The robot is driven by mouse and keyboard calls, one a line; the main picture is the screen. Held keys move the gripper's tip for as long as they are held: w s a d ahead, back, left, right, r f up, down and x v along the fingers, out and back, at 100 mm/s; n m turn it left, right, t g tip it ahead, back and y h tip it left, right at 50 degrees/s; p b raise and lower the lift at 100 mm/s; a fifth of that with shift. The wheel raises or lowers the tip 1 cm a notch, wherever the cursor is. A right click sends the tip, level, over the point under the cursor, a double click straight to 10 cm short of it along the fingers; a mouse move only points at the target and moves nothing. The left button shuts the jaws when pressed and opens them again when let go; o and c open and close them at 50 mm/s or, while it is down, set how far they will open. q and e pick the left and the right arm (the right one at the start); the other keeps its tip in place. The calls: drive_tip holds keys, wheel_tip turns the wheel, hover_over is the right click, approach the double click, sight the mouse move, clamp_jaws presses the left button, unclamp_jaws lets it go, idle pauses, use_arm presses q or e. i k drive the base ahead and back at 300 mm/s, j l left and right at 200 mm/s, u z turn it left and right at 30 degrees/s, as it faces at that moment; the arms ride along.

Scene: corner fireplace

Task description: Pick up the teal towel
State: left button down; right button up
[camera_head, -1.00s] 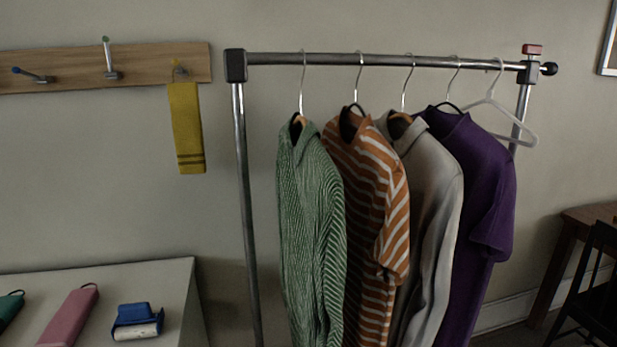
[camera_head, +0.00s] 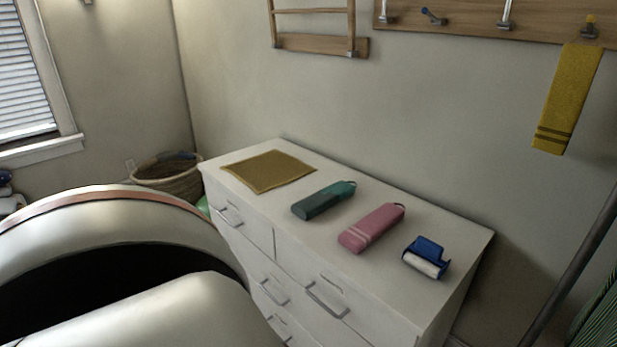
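The teal towel (camera_head: 323,201) lies folded into a narrow bar on top of the white dresser (camera_head: 462,239). It has a small hanging loop at its right end. It lies between a flat mustard cloth on its left and a pink towel on its right, apart from both. A large pale, rounded arm link of mine fills the lower left of the head view. Neither gripper is in view.
The mustard cloth (camera_head: 268,171) lies at the dresser's left end. A yellow towel (camera_head: 568,98) hangs from a wall rack. A wicker basket (camera_head: 166,178) stands beyond the dresser.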

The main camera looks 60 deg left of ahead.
sight(307, 207)
drive_tip(key=u, duration=1.65)
